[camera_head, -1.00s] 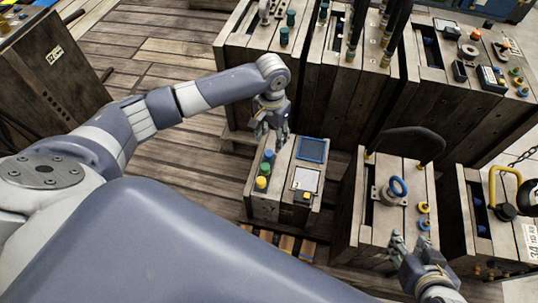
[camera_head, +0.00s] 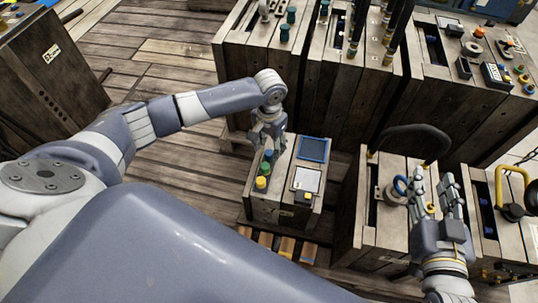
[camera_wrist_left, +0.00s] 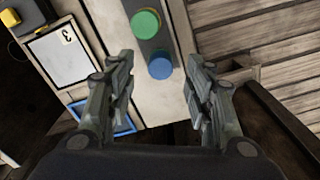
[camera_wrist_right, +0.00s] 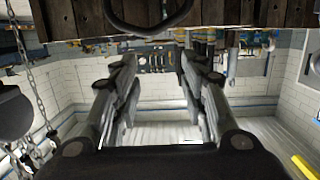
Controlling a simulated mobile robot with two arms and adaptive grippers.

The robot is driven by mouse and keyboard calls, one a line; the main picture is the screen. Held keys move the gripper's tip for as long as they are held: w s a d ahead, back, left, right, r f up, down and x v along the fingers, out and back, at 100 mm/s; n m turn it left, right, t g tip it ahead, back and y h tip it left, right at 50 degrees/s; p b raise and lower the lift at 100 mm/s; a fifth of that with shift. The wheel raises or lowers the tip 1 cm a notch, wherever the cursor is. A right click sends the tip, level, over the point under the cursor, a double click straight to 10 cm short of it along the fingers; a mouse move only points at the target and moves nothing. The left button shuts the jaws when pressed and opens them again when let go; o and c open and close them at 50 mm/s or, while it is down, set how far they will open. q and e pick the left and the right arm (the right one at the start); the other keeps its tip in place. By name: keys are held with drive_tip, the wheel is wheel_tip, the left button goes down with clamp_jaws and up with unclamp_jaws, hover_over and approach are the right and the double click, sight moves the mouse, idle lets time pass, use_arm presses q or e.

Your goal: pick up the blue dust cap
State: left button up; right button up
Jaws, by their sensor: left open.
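The blue dust cap (camera_wrist_left: 160,66) is a small round cap on a grey strip, beside a larger green cap (camera_wrist_left: 145,23). I see no contact with the cap. My right gripper (camera_head: 433,180) is open and empty above the right-hand crate.
The cap's wooden crate (camera_head: 262,213) also bears a yellow cap (camera_head: 261,183), a blue-framed panel (camera_head: 312,149) and a white label (camera_head: 307,180). Taller crates (camera_head: 335,110) stand behind. A black curved handle (camera_head: 415,133) rises near my right gripper. Plank floor is free at left.

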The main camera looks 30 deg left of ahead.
sight(269, 154)
use_arm(q)
wheel_tip(269, 154, down, 2)
drive_tip(key=shift+f+b, duration=0.15)
drive_tip(key=shift+b, duration=0.3)
drive_tip(key=shift+f, duration=0.15)
drive_tip(key=c, duration=0.8)
use_arm(e)
wheel_tip(269, 154, up, 6)
drive_tip(key=a+t+y, duration=0.1)
drive_tip(key=t, duration=0.2)
drive_tip(key=shift+w, duration=0.3)
